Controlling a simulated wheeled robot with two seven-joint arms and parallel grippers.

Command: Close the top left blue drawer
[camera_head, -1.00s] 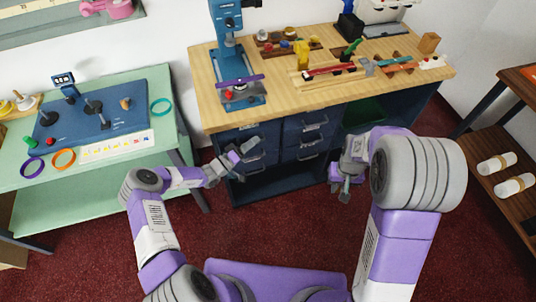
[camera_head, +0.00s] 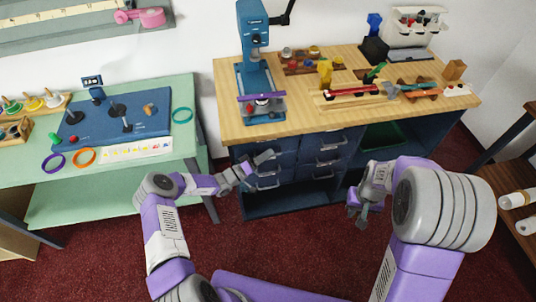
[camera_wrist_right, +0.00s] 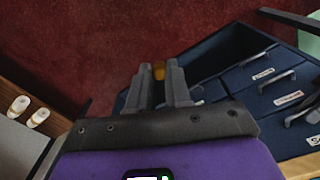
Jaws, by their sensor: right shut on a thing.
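The blue cabinet under the wooden counter has two columns of drawers with grey handles. The top left blue drawer (camera_head: 286,143) is partly hidden behind my left gripper (camera_head: 258,168), and I cannot tell how far it stands out. My left gripper is at the front of the left column, its fingers spread apart with nothing seen between them. My right gripper (camera_head: 358,212) hangs over the floor, right of the drawers and apart from them.
The wooden counter (camera_head: 300,115) carries a blue microscope-like stand (camera_head: 254,45) and several small tools. A green table (camera_head: 130,185) stands left, and a brown shelf (camera_head: 525,190) with white rolls stands right. Red carpet (camera_head: 270,240) is free in front of the cabinet.

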